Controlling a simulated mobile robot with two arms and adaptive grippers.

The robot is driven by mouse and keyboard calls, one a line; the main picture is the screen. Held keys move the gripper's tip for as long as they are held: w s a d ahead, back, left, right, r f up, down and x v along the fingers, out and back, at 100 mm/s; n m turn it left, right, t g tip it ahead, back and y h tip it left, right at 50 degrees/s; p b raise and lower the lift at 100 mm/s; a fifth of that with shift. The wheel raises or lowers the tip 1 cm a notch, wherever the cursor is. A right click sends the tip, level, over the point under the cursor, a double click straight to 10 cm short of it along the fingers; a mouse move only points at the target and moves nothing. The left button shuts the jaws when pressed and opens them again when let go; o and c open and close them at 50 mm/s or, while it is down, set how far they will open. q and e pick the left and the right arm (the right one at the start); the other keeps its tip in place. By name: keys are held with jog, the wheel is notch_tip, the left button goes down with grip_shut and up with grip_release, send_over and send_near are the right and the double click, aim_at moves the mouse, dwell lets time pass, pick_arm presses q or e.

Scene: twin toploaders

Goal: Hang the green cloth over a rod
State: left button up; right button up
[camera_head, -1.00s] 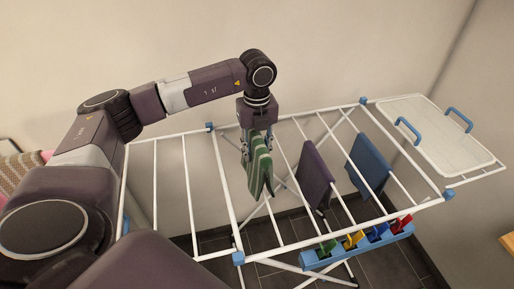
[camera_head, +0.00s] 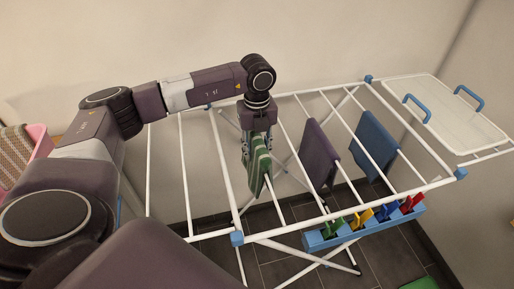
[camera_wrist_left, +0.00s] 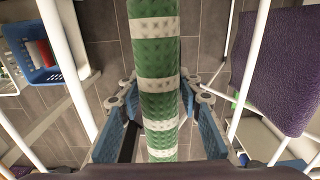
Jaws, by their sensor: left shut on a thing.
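The green cloth (camera_head: 258,165) has white stripes. It hangs below my left gripper (camera_head: 258,133) among the rods of the white drying rack (camera_head: 182,170), left of a purple cloth. In the left wrist view the green cloth (camera_wrist_left: 155,60) runs as a narrow strip between the two blue-padded fingers of my left gripper (camera_wrist_left: 160,135), which is shut on it. A rod (camera_head: 279,208) comes out toward the front from beside the cloth's lower end. I cannot tell whether the cloth rests on that rod. My right gripper is not in view.
A purple cloth (camera_head: 318,155) and a blue cloth (camera_head: 375,145) hang to the right. A blue holder (camera_head: 330,239) with coloured pegs is on the front rail. A white tray (camera_head: 450,115) with blue handles is at the rack's right end. The rods at left are bare.

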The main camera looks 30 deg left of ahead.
aim_at(257, 136)
pick_arm(q)
notch_tip(257, 136, down, 5)
jog(key=b, duration=0.2)
jog(key=shift+b, duration=0.4)
jog(key=o, duration=1.3)
notch_tip(257, 136, up, 12)
jog(key=shift+r, duration=0.1)
